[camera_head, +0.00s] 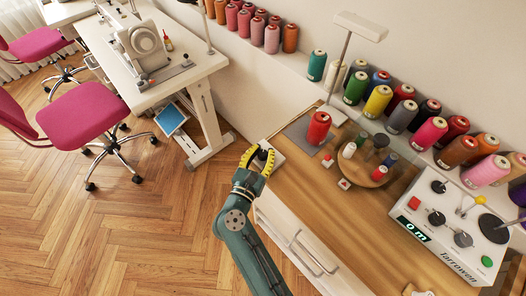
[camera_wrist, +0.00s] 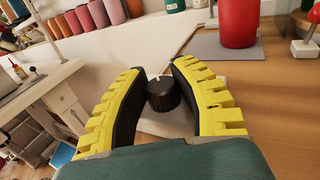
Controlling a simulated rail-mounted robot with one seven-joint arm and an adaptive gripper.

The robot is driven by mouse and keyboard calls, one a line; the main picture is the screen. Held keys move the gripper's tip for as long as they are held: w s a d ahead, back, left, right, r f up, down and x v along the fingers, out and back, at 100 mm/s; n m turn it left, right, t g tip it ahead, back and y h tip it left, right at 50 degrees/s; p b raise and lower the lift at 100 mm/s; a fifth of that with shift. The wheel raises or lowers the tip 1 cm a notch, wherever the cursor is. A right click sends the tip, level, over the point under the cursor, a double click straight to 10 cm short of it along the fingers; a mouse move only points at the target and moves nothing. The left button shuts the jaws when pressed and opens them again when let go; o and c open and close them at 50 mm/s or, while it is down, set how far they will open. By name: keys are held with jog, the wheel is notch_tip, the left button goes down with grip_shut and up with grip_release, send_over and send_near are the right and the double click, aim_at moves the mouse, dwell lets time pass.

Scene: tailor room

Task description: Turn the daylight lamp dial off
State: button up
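The daylight lamp's dial (camera_wrist: 163,94) is a black round knob with a white pointer mark on a pale base plate (camera_wrist: 170,125). In the head view, the dial (camera_head: 262,155) sits near the left end of the wooden counter. My gripper (camera_head: 258,157) has yellow and black fingers. It reaches down over the dial. In the wrist view, the fingers (camera_wrist: 160,68) stand on both sides of the dial with a narrow gap showing at the left; contact at the right is unclear. A lamp with a white rectangular head (camera_head: 360,25) stands on a thin post behind.
A red thread spool (camera_head: 319,128) stands on a grey mat (camera_head: 299,133) right of the dial. A round wooden tray (camera_head: 366,176) with small spools and a white control box (camera_head: 450,230) are farther right. Several spools line the wall ledge. A sewing table (camera_head: 190,75) stands left.

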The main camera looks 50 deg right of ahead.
grip_shut()
jog(key=t+p, duration=0.1)
jog(key=p, duration=0.1)
jog(key=n+t+y+p, duration=0.1)
jog(key=shift+s+d+r+n+p, duration=0.1)
jog(key=shift+r+n+p, duration=0.2)
jog(key=shift+r+p, duration=0.1)
jog(key=shift+f+n+t+y+p, duration=0.1)
jog(key=shift+n+t+y+p, duration=0.65)
jog(key=shift+t+p, duration=0.35)
jog(key=shift+f+n+t+y, duration=0.25)
jog(key=shift+n+t+y, duration=0.2)
jog(key=shift+n+t, duration=0.15)
jog(key=o, duration=0.9)
grip_release()
jog(key=shift+c, duration=0.2)
